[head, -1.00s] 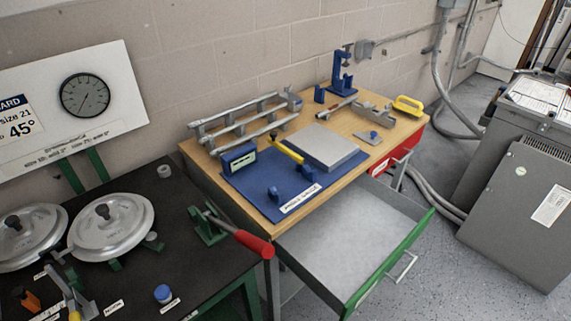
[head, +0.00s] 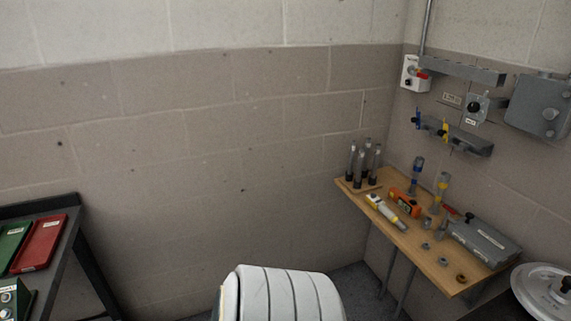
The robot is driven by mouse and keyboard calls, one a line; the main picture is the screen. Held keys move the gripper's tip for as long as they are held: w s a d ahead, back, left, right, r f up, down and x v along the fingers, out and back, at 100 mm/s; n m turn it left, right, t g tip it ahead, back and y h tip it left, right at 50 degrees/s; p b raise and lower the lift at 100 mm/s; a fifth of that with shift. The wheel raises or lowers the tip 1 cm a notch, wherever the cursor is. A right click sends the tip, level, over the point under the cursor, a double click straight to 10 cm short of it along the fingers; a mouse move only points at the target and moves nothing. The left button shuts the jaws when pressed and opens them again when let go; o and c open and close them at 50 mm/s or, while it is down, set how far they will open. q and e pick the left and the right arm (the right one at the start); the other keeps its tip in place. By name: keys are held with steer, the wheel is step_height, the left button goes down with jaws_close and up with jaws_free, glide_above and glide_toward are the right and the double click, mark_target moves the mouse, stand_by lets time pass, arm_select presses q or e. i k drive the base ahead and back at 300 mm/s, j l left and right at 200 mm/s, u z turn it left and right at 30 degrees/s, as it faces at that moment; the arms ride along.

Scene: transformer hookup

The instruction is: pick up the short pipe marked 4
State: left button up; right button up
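No short pipe with a readable 4 shows in the head view. Several dark upright cylinders with grey tops (head: 361,168) stand close together at the far left end of a small wooden table (head: 447,284). They are too small for me to read any mark or to tell whether they are pipes. Neither of my grippers is in view.
The table also holds an orange tool (head: 404,202), a yellow-and-white tool (head: 386,212), a grey case (head: 484,241) and several small rings. Wall boxes hang above it. At the left, a dark bench holds a red tray (head: 39,243) and a green tray (head: 12,243).

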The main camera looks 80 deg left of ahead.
mark_target(362, 156)
steer(key=j+u, duration=0.25)
steer(key=u, duration=0.25)
steer(key=i+j+u, duration=0.1)
steer(key=j+u, duration=0.15)
steer(key=u, duration=0.25)
steer(key=j+u, duration=0.2)
steer(key=u, duration=0.3)
steer(key=i+j+u, duration=0.15)
steer(key=u, duration=0.35)
steer(key=i+j, duration=0.1)
steer(key=i, duration=0.1)
